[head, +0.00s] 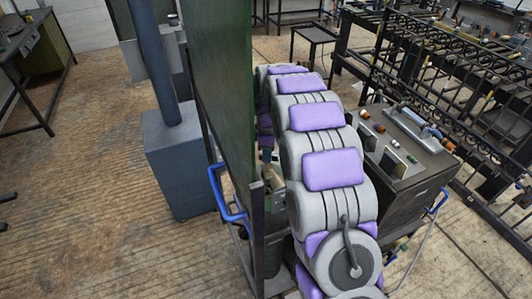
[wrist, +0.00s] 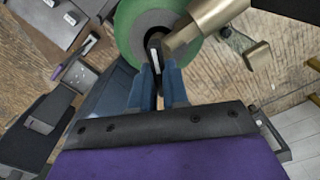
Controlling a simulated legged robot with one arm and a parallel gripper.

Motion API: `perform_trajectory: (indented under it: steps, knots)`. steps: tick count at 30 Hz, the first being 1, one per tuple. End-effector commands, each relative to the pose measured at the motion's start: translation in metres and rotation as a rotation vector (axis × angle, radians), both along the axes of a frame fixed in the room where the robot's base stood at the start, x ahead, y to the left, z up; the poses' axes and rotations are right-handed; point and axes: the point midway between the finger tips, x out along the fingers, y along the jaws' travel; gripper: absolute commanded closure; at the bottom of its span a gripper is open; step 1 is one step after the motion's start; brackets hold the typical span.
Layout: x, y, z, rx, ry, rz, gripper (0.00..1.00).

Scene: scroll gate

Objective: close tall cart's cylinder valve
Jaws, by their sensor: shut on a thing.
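The tall cart's dark green panel (head: 222,85) stands upright just left of my arm in the head view, with a blue handle (head: 222,195) low on its side. In the wrist view, a green cylinder (wrist: 126,27) is seen end-on, with a brass valve (wrist: 208,24) across its top. My gripper (wrist: 157,72) has its blue fingers shut on a dark valve handle (wrist: 154,48) with a pale stripe, beside the brass body. The fingers hide the handle's lower part. My arm hides the gripper, valve and cylinder in the head view.
A dark cart (head: 405,165) with small parts and a tool on top stands close right of my arm. A blue-grey box with a post (head: 180,160) stands left of the panel. Dark metal racks (head: 450,90) fill the right. Wooden floor (head: 80,190) is open at left.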

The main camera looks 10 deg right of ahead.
Motion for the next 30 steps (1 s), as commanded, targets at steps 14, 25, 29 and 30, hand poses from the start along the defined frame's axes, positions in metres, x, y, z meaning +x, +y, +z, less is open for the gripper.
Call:
perform_trajectory:
  steps: [14, 25, 29, 30]
  knots:
    - [0.0023, 0.0024, 0.0008, -0.011, -0.003, -0.021, 1.00]
    - [0.0036, 0.0044, 0.0033, -0.009, -0.006, -0.228, 1.00]
    - [0.0048, 0.0044, 0.0041, -0.008, -0.010, -0.347, 1.00]
    - [0.0051, 0.0044, 0.0043, -0.007, -0.010, -0.386, 1.00]
